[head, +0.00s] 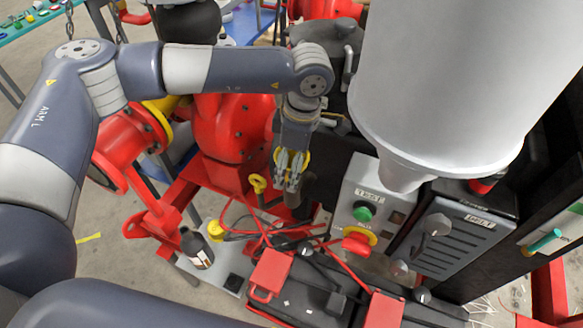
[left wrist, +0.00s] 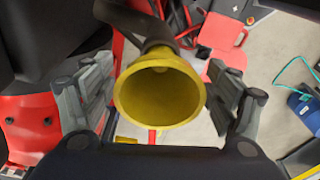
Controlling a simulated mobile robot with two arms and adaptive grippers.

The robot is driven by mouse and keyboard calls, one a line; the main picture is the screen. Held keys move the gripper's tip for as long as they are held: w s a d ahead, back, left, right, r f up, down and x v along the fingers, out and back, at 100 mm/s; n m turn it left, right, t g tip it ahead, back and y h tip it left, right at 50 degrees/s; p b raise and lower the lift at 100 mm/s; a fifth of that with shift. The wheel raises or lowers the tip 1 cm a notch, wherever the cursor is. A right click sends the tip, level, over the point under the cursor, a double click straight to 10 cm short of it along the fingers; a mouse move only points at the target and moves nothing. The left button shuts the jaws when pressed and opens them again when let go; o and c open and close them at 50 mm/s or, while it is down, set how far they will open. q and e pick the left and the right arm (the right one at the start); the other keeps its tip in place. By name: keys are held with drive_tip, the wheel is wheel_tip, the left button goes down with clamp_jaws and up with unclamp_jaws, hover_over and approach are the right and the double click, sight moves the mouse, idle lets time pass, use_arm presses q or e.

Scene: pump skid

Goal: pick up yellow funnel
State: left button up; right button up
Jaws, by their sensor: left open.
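The yellow funnel (left wrist: 160,95) is in the middle of the left wrist view, its wide round mouth facing the camera. The open fingers of my left gripper (head: 291,178) stand on both sides of it, with visible gaps in the left wrist view. In the head view only small yellow parts of the funnel (head: 282,157) show among the fingers. The gripper points down from the arm. A dark pipe (left wrist: 145,25) shows beyond the funnel; whether they touch cannot be told. My right gripper is not in view.
A red pump body (head: 232,125) stands left of the gripper. A grey TEST box (head: 368,205) with a green button is to the right. A large pale grey cylinder (head: 450,80) blocks the upper right.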

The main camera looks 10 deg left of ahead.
sight(291, 160)
use_arm(q)
drive_tip(key=shift+c, duration=0.8)
drive_tip(key=c, duration=1.1)
drive_tip(key=shift+c, duration=0.2)
drive_tip(key=shift+r, duration=0.1)
drive_tip(key=shift+r+b, duration=0.35)
drive_tip(key=shift+b, duration=0.25)
drive_tip(key=shift+s+d+r+b, duration=0.1)
drive_tip(key=shift+s+r+b, duration=0.2)
drive_tip(key=shift+r+b, duration=0.35)
drive_tip(key=shift+s+r+b, duration=0.25)
drive_tip(key=shift+r+b, duration=0.25)
drive_tip(key=shift+b, duration=0.1)
drive_tip(key=s+d+r+b, duration=0.1)
drive_tip(key=s+b, duration=0.5)
drive_tip(key=s, duration=0.9)
drive_tip(key=shift+r, duration=0.45)
drive_tip(key=shift+w+d+f, duration=0.1)
drive_tip(key=shift+d, duration=0.05)
